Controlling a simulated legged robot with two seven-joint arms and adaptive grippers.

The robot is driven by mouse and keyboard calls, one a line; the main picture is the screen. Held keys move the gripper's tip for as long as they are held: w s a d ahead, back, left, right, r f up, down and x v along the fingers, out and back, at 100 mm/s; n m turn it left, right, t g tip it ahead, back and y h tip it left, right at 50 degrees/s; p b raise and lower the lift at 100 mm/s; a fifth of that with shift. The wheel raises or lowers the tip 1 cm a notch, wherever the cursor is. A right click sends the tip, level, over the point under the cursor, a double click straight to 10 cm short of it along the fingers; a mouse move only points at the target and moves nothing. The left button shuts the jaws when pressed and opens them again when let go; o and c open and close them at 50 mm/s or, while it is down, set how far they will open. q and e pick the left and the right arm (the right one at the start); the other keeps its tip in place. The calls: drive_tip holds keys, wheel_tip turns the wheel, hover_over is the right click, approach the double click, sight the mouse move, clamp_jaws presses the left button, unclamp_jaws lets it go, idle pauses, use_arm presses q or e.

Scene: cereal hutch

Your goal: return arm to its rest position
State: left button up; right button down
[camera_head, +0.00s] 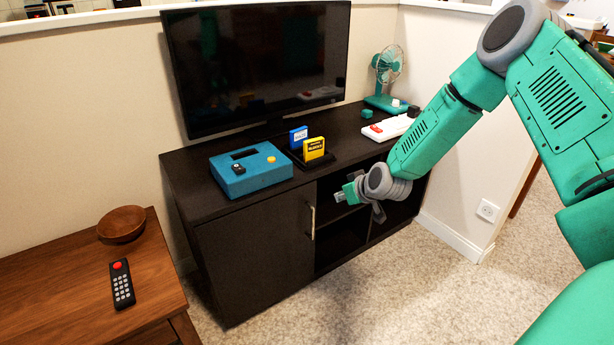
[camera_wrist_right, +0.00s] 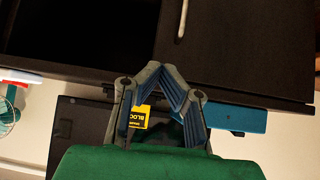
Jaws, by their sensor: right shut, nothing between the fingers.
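My right arm (camera_head: 440,125) comes in from the right in the head view. Its gripper (camera_head: 345,197) is in front of the dark cabinet (camera_head: 250,250), beside the open shelf and below the top's front edge. In the right wrist view the fingers (camera_wrist_right: 158,72) meet at their tips, shut with nothing between them. The cabinet front and door handle (camera_wrist_right: 182,18) show beyond them. My left gripper is not in view.
On the cabinet stand a teal console (camera_head: 250,170), a blue cartridge (camera_head: 299,137), a yellow cartridge (camera_head: 314,148), a white device (camera_head: 390,127), a fan (camera_head: 388,75) and a television (camera_head: 255,65). A wooden table (camera_head: 65,275) holds a bowl (camera_head: 121,224) and remote (camera_head: 122,284).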

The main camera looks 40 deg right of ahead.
drive_tip(key=shift+s+d, duration=0.1)
drive_tip(key=shift+d, duration=0.1)
drive_tip(key=s+a+f+n+g+y+p, duration=0.1)
drive_tip(key=s+a+f+g+p, duration=0.15)
drive_tip(key=s+a, duration=0.55)
drive_tip(key=s+a+f+g+p, duration=0.2)
drive_tip(key=s+a+p, duration=0.1)
drive_tip(key=s+a, duration=0.6)
drive_tip(key=s+a+g+p, duration=0.1)
drive_tip(key=s+g, duration=0.1)
drive_tip(key=s, duration=0.7)
drive_tip(key=s+a+r+g+p, duration=0.1)
drive_tip(key=s+a+g+p, duration=0.1)
drive_tip(key=s, duration=0.7)
drive_tip(key=shift+s+a+r, duration=0.25)
drive_tip(key=shift+s+a, duration=0.05)
drive_tip(key=shift+s, duration=0.05)
